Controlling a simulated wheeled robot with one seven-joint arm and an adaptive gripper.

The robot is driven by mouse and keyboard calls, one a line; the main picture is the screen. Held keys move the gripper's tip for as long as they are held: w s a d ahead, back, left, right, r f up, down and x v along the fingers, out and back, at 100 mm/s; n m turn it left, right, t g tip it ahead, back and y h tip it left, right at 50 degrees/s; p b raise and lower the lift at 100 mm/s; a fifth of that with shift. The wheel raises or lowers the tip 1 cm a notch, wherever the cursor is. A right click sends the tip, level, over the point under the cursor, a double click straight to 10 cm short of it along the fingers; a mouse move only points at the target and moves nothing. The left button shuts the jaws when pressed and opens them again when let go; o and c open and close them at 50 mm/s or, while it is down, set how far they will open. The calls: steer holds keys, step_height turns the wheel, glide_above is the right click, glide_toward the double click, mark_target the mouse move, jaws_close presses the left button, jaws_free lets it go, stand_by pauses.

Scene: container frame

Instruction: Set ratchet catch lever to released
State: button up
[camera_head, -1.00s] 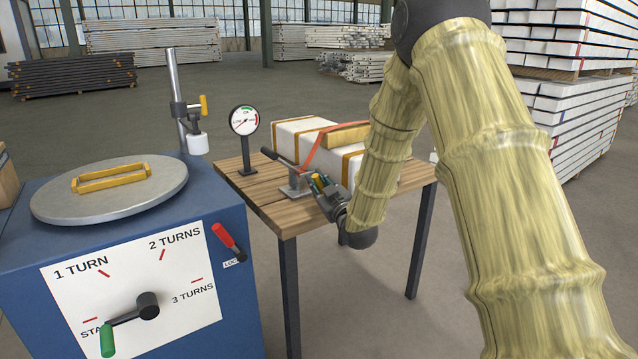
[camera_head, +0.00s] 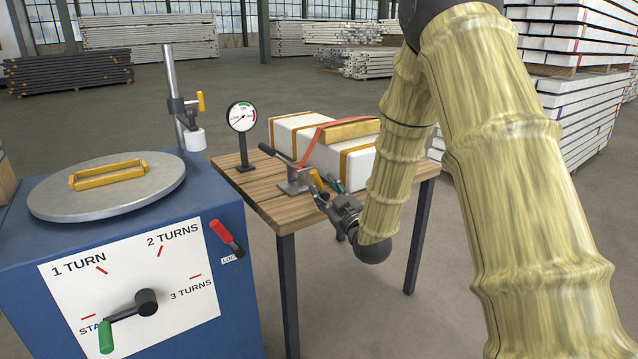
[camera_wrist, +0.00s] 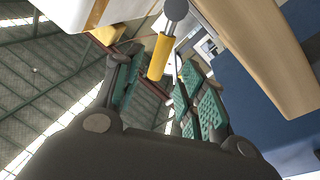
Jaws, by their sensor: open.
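On the wooden table stands a grey ratchet bracket (camera_head: 294,184) with a long dark handle (camera_head: 272,155) reaching up to the left. A short yellow lever (camera_head: 317,179) shows at its right side, close to my gripper. In the wrist view the yellow lever (camera_wrist: 159,57), on a grey round-ended part (camera_wrist: 176,9), shows between the two green-padded fingers, with gaps on both sides. My gripper (camera_head: 327,187) is open and appears to hold nothing. The lever's pivot is partly hidden behind the fingers.
An orange strap (camera_head: 309,147) runs over white blocks (camera_head: 296,128) on the table (camera_head: 262,206). A dial gauge (camera_head: 241,117) stands at the table's back left. A blue cabinet (camera_head: 231,286) with a crank (camera_head: 128,312) stands left.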

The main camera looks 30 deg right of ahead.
steer(key=s, duration=0.3)
steer(key=s+f, duration=0.1)
steer(key=s, duration=0.1)
steer(key=shift+s, duration=0.35)
steer(key=s+a+f+m+g, duration=0.1)
steer(key=s+a+f+g, duration=0.25)
steer(key=f, duration=0.65)
steer(key=s+a+f+m+g, duration=0.1)
steer(key=s+a+f+g, duration=0.3)
steer(key=f, duration=0.7)
steer(key=s+a+f+m+g, duration=0.15)
steer(key=s+f, duration=0.35)
steer(key=f, duration=0.5)
steer(key=s+a+f+m+g, duration=0.15)
steer(key=s+f+g, duration=0.35)
steer(key=s, duration=0.6)
steer(key=s+a+f+g, duration=0.2)
steer(key=s+a+f, duration=0.1)
steer(key=s+f, duration=0.55)
steer(key=s+a+f+g, duration=0.3)
steer(key=s+f+g, duration=0.1)
steer(key=s, duration=0.9)
step_height(320, 180, up, 33)
steer(key=w+p, duration=0.1)
steer(key=p, duration=3.2)
steer(key=shift+d+r+p, duration=0.15)
steer(key=shift+p, duration=0.15)
